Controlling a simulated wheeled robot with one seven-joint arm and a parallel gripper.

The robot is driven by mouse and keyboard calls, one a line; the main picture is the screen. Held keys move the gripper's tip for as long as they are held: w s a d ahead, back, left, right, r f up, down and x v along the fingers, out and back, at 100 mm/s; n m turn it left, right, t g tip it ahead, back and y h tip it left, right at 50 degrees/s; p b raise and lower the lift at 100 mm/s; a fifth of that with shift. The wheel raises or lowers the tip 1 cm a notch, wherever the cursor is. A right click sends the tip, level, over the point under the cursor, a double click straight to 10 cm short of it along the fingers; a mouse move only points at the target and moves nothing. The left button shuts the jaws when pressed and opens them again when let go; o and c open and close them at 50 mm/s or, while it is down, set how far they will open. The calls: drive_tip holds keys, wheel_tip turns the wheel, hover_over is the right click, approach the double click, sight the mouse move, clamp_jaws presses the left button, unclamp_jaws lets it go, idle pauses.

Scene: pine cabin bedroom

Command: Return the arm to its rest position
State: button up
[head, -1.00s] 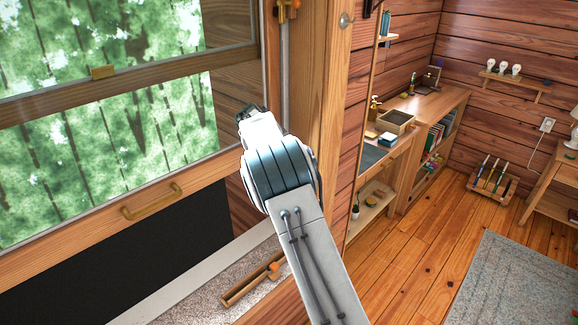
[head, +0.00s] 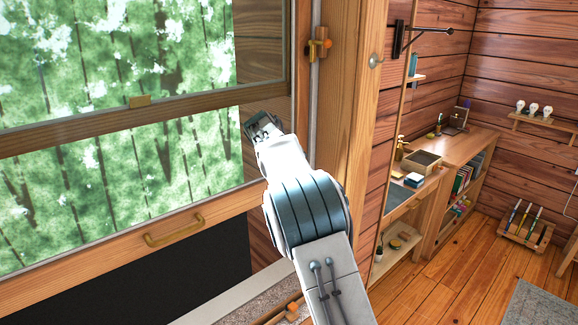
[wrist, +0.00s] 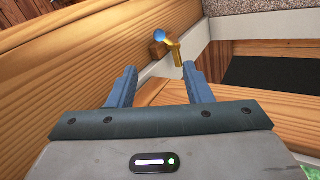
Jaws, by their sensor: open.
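My arm (head: 310,215), white and grey with dark bands, reaches up from the bottom of the head view. My gripper (head: 262,126) is at its far end, in front of the window's right side. In the wrist view my gripper (wrist: 159,72) shows two blue-grey fingers spread apart with nothing between them. Beyond the fingertips is a wooden frame with a small brass fitting (wrist: 175,52). I cannot tell whether either finger touches the wood.
The window sash with a brass handle (head: 174,231) fills the left. A wooden post (head: 345,110) with a brass latch (head: 318,45) stands close right of my gripper. A desk with a box (head: 422,161) and a bookshelf (head: 462,185) stand farther right, beside open floor (head: 450,270).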

drive_tip(key=s+d+r+m+y, duration=0.15)
drive_tip(key=s+d, duration=0.25)
drive_tip(key=s, duration=0.6)
drive_tip(key=s+d+r+m+y, duration=0.1)
drive_tip(key=s+d+r+y, duration=0.2)
drive_tip(key=s, duration=0.8)
drive_tip(key=s+f+m, duration=0.1)
drive_tip(key=s+f, duration=0.3)
drive_tip(key=s, duration=0.7)
drive_tip(key=s+f+m, duration=0.1)
drive_tip(key=s+f, duration=0.3)
drive_tip(key=s, duration=0.7)
drive_tip(key=shift+s+y, duration=0.3)
drive_tip(key=shift+y, duration=0.15)
drive_tip(key=shift+m, duration=0.25)
drive_tip(key=shift+c, duration=1.1)
